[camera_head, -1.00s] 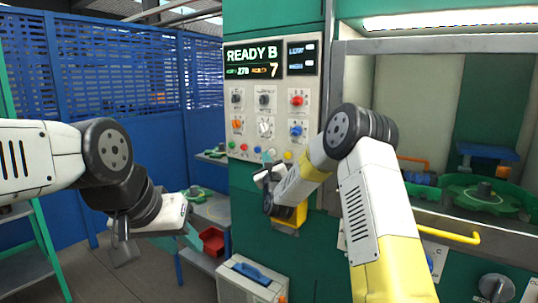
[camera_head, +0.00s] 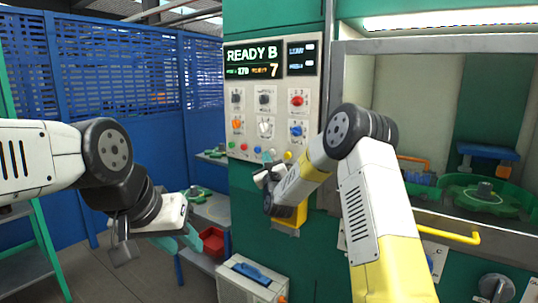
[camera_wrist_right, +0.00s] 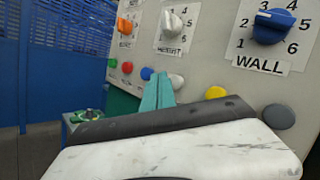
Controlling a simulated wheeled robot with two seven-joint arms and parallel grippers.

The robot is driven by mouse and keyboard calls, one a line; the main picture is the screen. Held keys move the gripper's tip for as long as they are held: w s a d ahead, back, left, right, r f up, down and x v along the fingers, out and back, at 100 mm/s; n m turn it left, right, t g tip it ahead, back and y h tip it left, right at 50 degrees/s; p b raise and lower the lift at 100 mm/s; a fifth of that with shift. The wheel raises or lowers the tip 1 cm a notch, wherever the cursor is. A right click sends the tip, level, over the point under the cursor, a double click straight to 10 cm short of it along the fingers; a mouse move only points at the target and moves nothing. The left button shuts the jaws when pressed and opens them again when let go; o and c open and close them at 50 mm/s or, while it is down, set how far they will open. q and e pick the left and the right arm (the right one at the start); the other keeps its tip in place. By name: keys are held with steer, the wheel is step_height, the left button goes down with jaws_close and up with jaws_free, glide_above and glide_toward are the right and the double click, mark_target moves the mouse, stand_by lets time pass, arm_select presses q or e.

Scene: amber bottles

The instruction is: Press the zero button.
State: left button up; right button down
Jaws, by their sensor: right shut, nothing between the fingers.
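A grey control panel (camera_head: 247,113) on the green machine carries a row of small round buttons along its lower edge. I cannot read which is zero. My right gripper (camera_head: 266,157) is shut and empty, its teal fingertips (camera_wrist_right: 158,88) between the blue and white buttons; contact is unclear. My left gripper (camera_head: 192,238) hangs away from the panel.
A display (camera_head: 252,63) reads READY B above several knobs, including a blue knob marked WALL (camera_wrist_right: 272,25). A red bin (camera_head: 211,241) stands near my left gripper. A yellow handle (camera_head: 447,232) sticks out at right. Blue mesh fencing (camera_head: 120,75) stands at left.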

steer(key=shift+w+d, duration=0.1)
steer(key=shift+w+d, duration=0.2)
steer(key=shift+w, duration=0.05)
steer(key=shift+w+d, duration=0.25)
steer(key=shift+w, duration=0.1)
stand_by(1.0)
steer(key=shift+s+a, duration=0.5)
steer(key=shift+s, duration=0.2)
steer(key=shift+s+a, duration=0.75)
steer(key=shift+s, duration=0.3)
steer(key=shift+s+a, duration=0.7)
steer(key=shift+s, duration=0.3)
